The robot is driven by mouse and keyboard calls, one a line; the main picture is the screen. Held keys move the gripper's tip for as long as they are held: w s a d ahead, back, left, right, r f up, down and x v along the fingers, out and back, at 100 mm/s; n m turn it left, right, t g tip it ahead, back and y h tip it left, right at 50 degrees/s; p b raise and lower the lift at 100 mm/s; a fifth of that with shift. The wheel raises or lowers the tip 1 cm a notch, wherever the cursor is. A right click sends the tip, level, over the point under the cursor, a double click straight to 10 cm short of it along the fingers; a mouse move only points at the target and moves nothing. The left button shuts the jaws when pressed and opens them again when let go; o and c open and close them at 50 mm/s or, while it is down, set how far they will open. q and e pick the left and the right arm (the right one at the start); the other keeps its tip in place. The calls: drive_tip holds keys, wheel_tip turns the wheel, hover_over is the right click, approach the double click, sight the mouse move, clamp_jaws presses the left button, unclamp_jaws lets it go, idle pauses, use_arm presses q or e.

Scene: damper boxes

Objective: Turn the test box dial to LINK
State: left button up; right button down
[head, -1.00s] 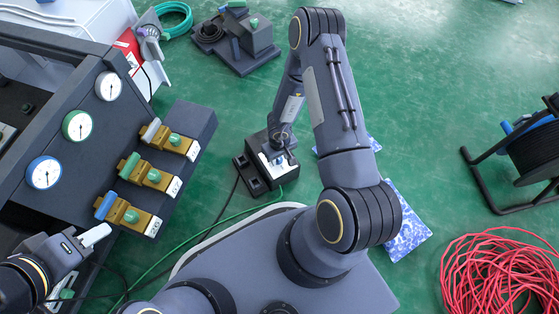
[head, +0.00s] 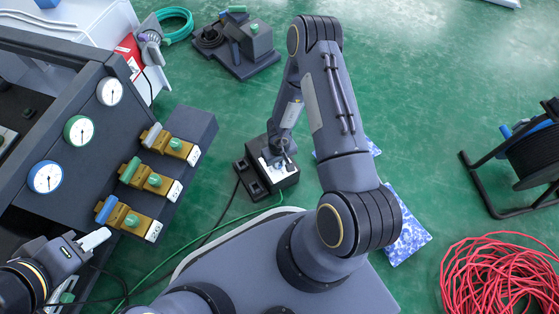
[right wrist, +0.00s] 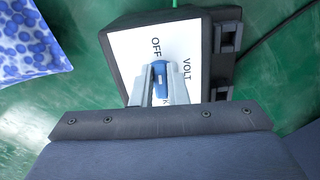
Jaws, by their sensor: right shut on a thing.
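The test box (head: 286,183) is a dark box with a white label plate (right wrist: 127,62) on the floor near the middle of the head view. In the right wrist view the plate reads OFF and VOLT, and a further label ending in K is mostly covered by the fingers. A blue dial knob (right wrist: 160,76) stands on the plate, its narrow end pointing up in that view, between OFF and VOLT. My right gripper (right wrist: 158,84) is shut on the knob, a finger on each side. My left gripper (head: 97,239) is off the box at the lower left, its opening unclear.
A dark cabinet with several gauges (head: 79,131) and brass valves (head: 146,178) stands on the left. A blue-patterned bag (head: 408,235) lies right of my right arm. Red cable (head: 490,275) and a reel (head: 530,155) are further right. A green cable runs to the test box.

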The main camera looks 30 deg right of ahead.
drive_tip(key=m+p, duration=0.3)
drive_tip(key=shift+a+r, duration=0.2)
drive_tip(key=shift+r, duration=0.05)
drive_tip(key=m+p, duration=0.2)
drive_tip(key=shift+a+f+m, duration=0.1)
drive_tip(key=shift+a+m, duration=0.05)
drive_tip(key=shift+m, duration=0.25)
drive_tip(key=m, duration=0.1)
drive_tip(key=m+p, duration=0.1)
drive_tip(key=m, duration=0.1)
drive_tip(key=shift+w+a+f+m, duration=0.1)
drive_tip(key=shift+w+a+m, duration=0.05)
drive_tip(key=shift+w+m, duration=0.15)
drive_tip(key=m, duration=0.3)
drive_tip(key=shift+w+a+m+p, duration=0.1)
drive_tip(key=shift+m+p, duration=0.2)
drive_tip(key=shift+p, duration=0.05)
drive_tip(key=m, duration=0.5)
drive_tip(key=shift+w+m, duration=0.3)
drive_tip(key=m, duration=0.5)
drive_tip(key=shift+w, duration=0.3)
drive_tip(key=m, duration=0.5)
drive_tip(key=shift+w+d+m, duration=0.25)
drive_tip(key=shift+d+m, duration=0.05)
drive_tip(key=shift+m, duration=0.1)
drive_tip(key=m, duration=0.5)
drive_tip(key=shift+d+m, duration=0.3)
drive_tip(key=shift+m, duration=0.1)
